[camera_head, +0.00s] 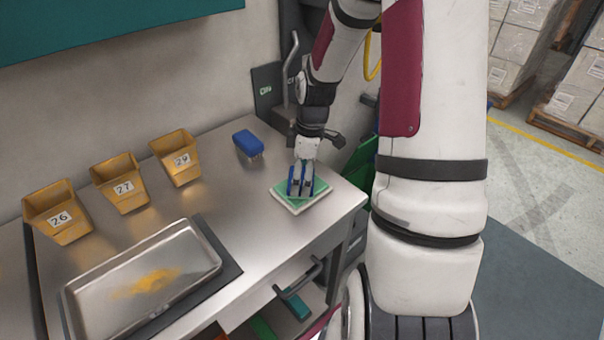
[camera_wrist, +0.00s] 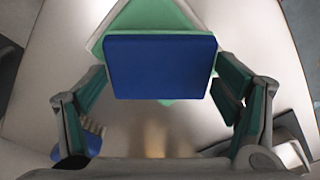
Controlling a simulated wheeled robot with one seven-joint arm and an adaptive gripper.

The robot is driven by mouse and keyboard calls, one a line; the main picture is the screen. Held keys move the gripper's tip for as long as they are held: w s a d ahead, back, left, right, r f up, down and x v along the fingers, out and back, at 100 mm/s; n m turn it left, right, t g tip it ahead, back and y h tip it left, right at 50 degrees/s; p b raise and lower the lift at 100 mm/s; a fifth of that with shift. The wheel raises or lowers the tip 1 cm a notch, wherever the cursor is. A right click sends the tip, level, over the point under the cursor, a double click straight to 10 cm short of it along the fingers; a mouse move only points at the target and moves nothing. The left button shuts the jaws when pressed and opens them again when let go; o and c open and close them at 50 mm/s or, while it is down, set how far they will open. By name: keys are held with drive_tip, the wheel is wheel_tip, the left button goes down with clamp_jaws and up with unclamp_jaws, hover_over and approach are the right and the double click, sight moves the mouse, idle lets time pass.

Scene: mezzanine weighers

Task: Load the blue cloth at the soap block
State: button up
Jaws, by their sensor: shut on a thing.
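The blue cloth (camera_wrist: 160,66) is a flat, folded-looking blue slab between the fingers of my gripper (camera_wrist: 160,88). In the head view, my gripper (camera_head: 302,184) points down near the right end of the steel bench, with blue showing between its fingers. My gripper is shut on the cloth. Directly below is a green slab on a white base, which I take for the soap block (camera_head: 287,197); the green also shows behind the cloth in the wrist view (camera_wrist: 150,14). Whether the cloth touches the green is hidden.
A blue brush (camera_head: 248,143) with pale bristles lies left of my gripper. Yellow bins (camera_head: 122,186) numbered 26, 27 and 29 stand along the wall. A metal tray (camera_head: 205,262) with yellow powder lies at front left. The bench (camera_head: 235,215) is clear between.

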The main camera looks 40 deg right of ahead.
sight(302, 178)
drive_tip(key=shift+s, duration=0.1)
drive_tip(key=shift+r+p, duration=2.4)
drive_tip(key=shift+r, duration=1.1)
